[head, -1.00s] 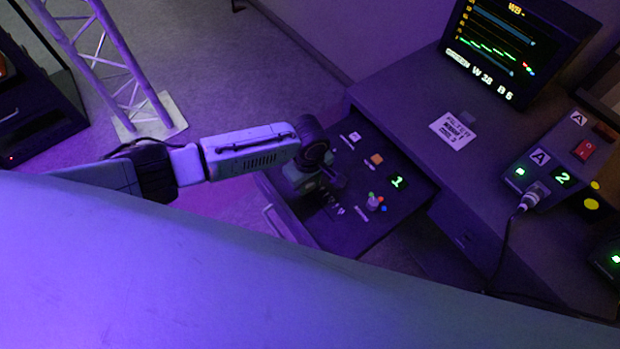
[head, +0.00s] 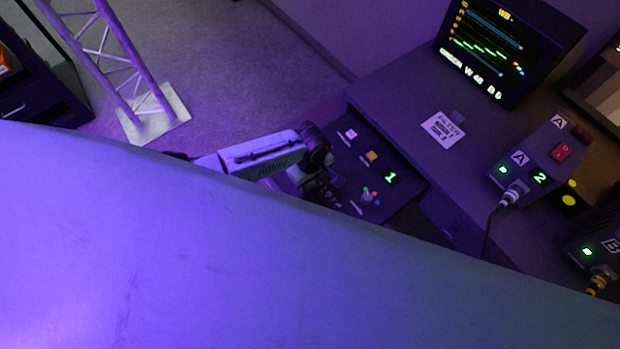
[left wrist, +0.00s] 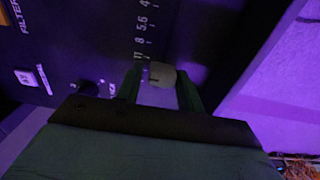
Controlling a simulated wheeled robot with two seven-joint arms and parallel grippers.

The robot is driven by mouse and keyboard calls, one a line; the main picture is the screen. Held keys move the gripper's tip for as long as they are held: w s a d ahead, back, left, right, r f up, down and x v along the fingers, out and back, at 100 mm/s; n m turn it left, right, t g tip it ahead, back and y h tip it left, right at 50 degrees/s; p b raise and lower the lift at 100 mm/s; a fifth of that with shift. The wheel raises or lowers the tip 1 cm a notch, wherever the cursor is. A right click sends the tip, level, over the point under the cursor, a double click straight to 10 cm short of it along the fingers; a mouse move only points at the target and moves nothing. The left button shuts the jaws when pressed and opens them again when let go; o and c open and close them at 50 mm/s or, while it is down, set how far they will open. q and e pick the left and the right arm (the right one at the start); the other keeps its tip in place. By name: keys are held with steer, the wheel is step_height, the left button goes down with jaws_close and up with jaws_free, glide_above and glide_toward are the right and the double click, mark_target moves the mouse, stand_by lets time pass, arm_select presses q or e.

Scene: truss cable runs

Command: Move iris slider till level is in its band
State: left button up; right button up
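In the head view my left gripper (head: 316,180) is at the left edge of the dark control panel (head: 345,158); the slider is hidden there. My right gripper is not in view.
Boxes with cables (head: 515,192) stand at right. A truss foot (head: 155,115) stands left. A large pale surface hides the lower head view.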

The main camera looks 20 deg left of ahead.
arm_select(q)
steer(key=shift+o, duration=1.1)
steer(key=shift+s+f, duration=0.1)
step_height(320, 180, up, 13)
steer(key=p, duration=0.3)
steer(key=shift+r, duration=0.2)
